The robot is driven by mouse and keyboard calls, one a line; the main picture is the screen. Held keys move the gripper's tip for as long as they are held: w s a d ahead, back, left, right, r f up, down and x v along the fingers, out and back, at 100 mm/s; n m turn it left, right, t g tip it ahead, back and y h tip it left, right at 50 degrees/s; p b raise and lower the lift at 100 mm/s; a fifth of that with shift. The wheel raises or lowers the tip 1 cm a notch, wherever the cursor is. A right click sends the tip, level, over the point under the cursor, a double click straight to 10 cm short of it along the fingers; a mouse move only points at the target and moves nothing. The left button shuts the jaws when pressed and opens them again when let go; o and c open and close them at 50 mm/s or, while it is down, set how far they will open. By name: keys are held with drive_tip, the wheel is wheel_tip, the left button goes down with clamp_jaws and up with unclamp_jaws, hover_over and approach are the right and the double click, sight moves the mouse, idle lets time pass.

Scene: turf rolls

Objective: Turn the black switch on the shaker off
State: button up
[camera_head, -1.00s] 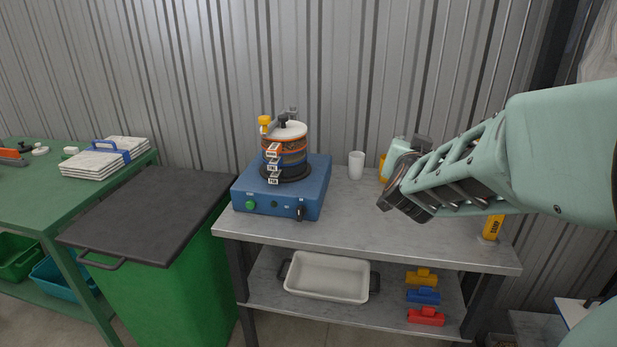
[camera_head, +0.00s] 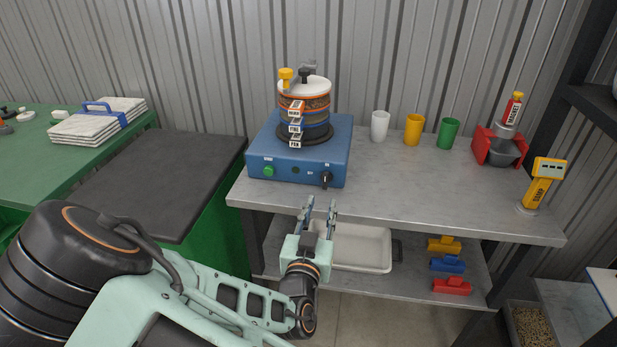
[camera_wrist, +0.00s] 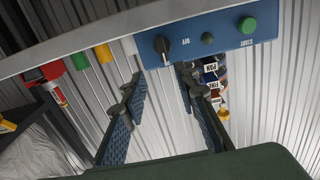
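The shaker (camera_head: 300,150) is a blue box on the grey table, with a stack of sieves (camera_head: 304,108) on top. Its black switch (camera_head: 326,179) is at the right end of the front panel, and a green button (camera_head: 268,171) is at the left end. My gripper (camera_head: 320,205) is open and empty, in front of and below the switch, its fingers pointing at the shaker. In the wrist view, which is upside down, the black switch (camera_wrist: 162,46) shows above the gap between the fingertips (camera_wrist: 160,82), apart from them. Its pointer appears tilted.
White (camera_head: 380,126), yellow (camera_head: 413,130) and green (camera_head: 448,133) cups stand right of the shaker. A red device (camera_head: 498,148) and a yellow meter (camera_head: 541,185) are farther right. A white tray (camera_head: 360,250) lies on the lower shelf. The tabletop front is clear.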

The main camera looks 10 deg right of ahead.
sight(325, 180)
drive_tip(key=x, duration=1)
drive_tip(key=shift+w+a, duration=0.3)
clamp_jaws()
